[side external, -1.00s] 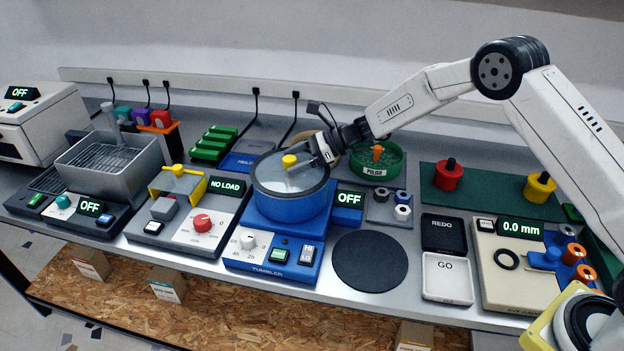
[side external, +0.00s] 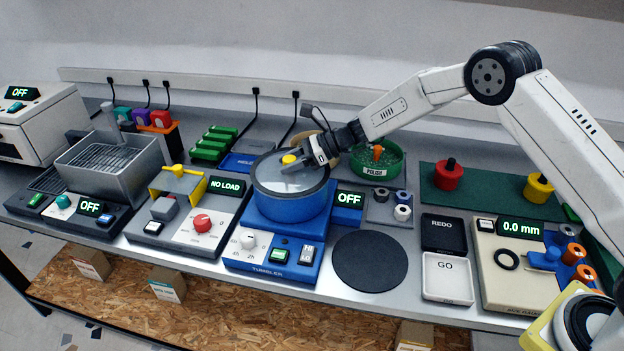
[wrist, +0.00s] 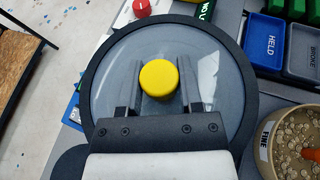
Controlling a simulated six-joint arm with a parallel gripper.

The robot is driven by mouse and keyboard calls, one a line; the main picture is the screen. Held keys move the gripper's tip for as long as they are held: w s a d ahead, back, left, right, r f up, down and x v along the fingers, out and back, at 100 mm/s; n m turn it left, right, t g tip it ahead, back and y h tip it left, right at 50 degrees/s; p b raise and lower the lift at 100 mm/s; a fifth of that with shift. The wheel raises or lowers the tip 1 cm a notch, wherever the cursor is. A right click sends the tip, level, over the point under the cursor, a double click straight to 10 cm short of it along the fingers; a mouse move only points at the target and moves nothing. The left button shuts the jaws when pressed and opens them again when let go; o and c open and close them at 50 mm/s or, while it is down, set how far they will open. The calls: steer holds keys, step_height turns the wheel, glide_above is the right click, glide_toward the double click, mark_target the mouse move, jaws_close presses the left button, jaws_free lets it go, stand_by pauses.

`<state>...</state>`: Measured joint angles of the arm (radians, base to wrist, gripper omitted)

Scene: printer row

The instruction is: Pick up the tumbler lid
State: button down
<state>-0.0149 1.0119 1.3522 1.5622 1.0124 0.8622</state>
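The tumbler lid (side external: 284,184) is a clear round disc with a dark rim and a yellow knob (side external: 289,160) at its middle. It lies on the blue tumbler drum (side external: 290,208). The lid also fills much of the wrist view (wrist: 112,60), with its knob (wrist: 158,78) near the centre. My gripper (side external: 302,157) is low over the lid, coming in from the right at the knob. In the wrist view my gripper (wrist: 160,80) has its fingers apart, one on each side of the knob. I cannot tell whether they touch it.
A green polish bowl (side external: 378,160) stands right of the tumbler, behind small rings. A round dark mat (side external: 370,261) lies clear in front. A yellow-framed load device (side external: 180,185) is at the left. REDO (side external: 443,233) and GO (side external: 447,278) trays are at the right.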

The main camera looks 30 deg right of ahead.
steer(key=shift+r, duration=0.2)
steer(key=shift+r, duration=0.85)
steer(key=s+d+r, duration=0.3)
steer(key=s+r, duration=0.8)
steer(key=s, duration=0.2)
steer(key=shift+s, duration=0.35)
